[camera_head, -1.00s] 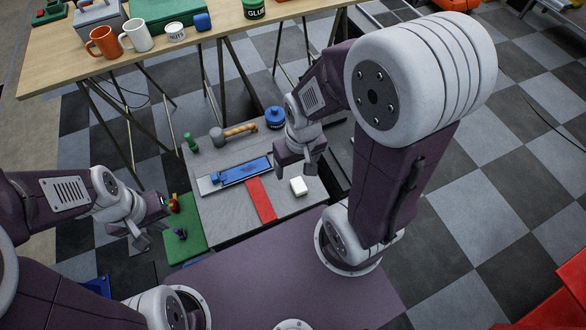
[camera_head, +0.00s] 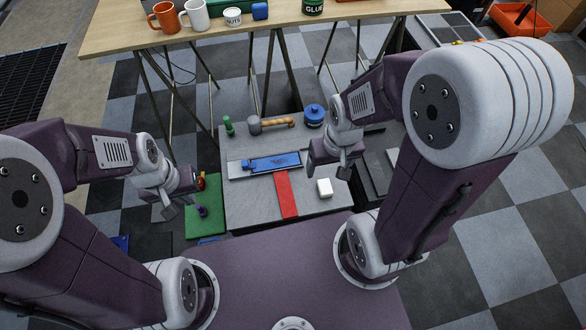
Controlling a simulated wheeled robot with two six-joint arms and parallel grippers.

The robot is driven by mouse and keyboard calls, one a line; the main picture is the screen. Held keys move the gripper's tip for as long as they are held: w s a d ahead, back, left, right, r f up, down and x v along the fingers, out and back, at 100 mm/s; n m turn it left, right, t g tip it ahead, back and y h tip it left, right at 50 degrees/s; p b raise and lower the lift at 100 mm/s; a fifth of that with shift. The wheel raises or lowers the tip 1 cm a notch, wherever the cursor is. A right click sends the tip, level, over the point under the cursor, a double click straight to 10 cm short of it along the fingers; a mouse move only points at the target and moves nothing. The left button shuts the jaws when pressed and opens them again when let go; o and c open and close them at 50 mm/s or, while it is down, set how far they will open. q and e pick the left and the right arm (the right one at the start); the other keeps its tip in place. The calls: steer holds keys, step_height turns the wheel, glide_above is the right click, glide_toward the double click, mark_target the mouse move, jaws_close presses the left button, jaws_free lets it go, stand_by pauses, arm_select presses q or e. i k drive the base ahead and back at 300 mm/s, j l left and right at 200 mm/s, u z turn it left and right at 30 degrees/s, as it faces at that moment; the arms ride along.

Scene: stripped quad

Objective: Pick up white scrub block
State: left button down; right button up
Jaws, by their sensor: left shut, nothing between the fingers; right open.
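The white scrub block (camera_head: 324,187) lies on the right front part of the grey work surface (camera_head: 250,208), to the right of a red strip. My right gripper (camera_head: 328,170) is open and empty. It hangs just above and behind the block in the picture, and I see no contact. My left gripper (camera_head: 178,204) is shut with nothing in it. It is over the left edge of the green mat, well left of the block.
On the grey surface are a red strip (camera_head: 285,193), a blue tool (camera_head: 272,163), a hammer (camera_head: 275,123), a blue jar (camera_head: 314,115) and a green bottle (camera_head: 228,126). A green mat (camera_head: 208,218) adjoins its left side. A wooden table (camera_head: 120,38) stands behind.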

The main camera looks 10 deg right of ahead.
mark_target(324, 187)
steer(key=l+u, duration=0.35)
steer(key=k+l+u, duration=0.1)
steer(key=l+u, duration=0.2)
steer(key=k+l+u, duration=0.15)
steer(key=l+u, duration=0.2)
